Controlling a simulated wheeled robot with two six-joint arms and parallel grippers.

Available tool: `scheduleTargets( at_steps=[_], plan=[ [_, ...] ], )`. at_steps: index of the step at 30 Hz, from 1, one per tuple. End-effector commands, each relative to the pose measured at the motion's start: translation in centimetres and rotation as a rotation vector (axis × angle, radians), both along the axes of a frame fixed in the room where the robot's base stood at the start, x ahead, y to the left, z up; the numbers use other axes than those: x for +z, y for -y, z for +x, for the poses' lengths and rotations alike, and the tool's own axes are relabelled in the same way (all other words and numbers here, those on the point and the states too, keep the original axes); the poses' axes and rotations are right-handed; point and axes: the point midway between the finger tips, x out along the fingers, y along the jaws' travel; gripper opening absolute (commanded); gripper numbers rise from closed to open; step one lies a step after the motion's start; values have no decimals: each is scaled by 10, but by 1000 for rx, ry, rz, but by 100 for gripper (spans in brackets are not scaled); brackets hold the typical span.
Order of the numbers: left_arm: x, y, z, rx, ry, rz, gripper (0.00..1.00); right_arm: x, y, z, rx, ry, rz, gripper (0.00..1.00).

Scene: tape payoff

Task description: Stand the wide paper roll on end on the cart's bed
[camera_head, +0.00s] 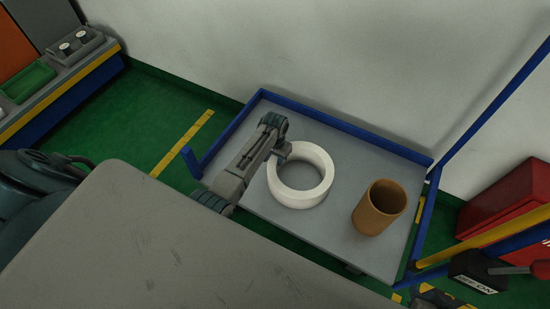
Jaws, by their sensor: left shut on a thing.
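A thick white ring-shaped roll (312,197) has its round opening facing up, over the grey bed of the cart (345,148). My left gripper (284,153) reaches in from the lower left and is shut on the white roll at its upper left rim. The fingertips are small and partly hidden by the wrist. I cannot tell whether the roll rests on the bed or hangs just above it. A brown hollow cylinder (376,213) stands upright on the bed, to the right of the white roll and apart from it. My right gripper is not in view.
Blue rails (345,127) edge the cart's bed at the back and sides. A large grey surface (150,250) fills the lower left. A red box (510,200) and a black labelled box (475,268) stand at the right. The bed's back right is clear.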

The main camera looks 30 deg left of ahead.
Motion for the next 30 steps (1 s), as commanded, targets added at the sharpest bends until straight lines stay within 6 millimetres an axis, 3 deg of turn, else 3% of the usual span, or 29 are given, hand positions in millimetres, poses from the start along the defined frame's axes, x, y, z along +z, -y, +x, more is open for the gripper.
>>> scheduleTargets(
  at_steps=[2,3,6,17,20,30],
  plan=[
    [0,1,1,0,3,-1,0,0,0,0,0,2,0,27],
    [-2,0,0,0,-1,0,31,0,0,0,0,3,2,27],
    [-2,0,0,0,0,0,50,0,0,0,0,3,2,27],
    [4,0,0,0,1,0,51,1,0,-1,-1,-2,-1,27],
    [17,0,1,0,2,0,51,5,3,-2,1,-31,-18,27],
    [88,0,1,1,3,0,51,22,18,-14,-1,-173,-94,27]
  ],
)
